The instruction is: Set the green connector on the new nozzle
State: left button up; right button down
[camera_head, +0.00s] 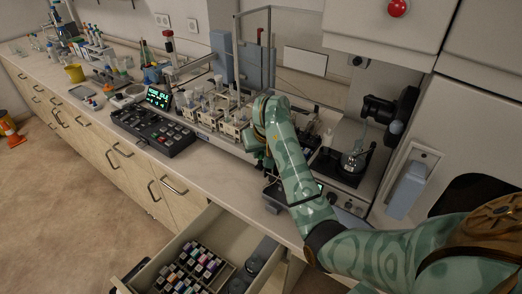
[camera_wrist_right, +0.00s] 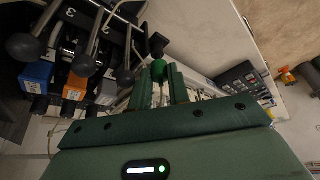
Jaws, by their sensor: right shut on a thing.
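My right gripper (camera_wrist_right: 160,88) is shut on the green connector (camera_wrist_right: 158,70), which shows between the fingertips in the right wrist view. I cannot make out the new nozzle for certain in either view. My left gripper is not in view.
The instrument rack (camera_head: 228,120) has several pump-like units. A black control box (camera_head: 152,130) with a lit display is to its left. An open drawer (camera_head: 232,238) with several coloured vials is below the bench.

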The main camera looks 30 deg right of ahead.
jog(key=shift+f, duration=0.35)
jog(key=shift+f+b, duration=0.35)
jog(key=shift+b, duration=0.1)
jog(key=c, duration=1.3)
grip_release()
jog(key=shift+a+r, duration=0.1)
jog(key=shift+o, duration=0.2)
jog(key=shift+a, duration=0.1)
jog(key=shift+d, duration=0.2)
jog(key=shift+r, duration=0.1)
jog(key=shift+r+p, duration=0.3)
jog(key=p+v, duration=0.7)
jog(key=v, duration=0.8)
jog(key=shift+s+a+r, duration=0.2)
jog(key=shift+a+r, duration=0.1)
jog(key=shift+a, duration=0.15)
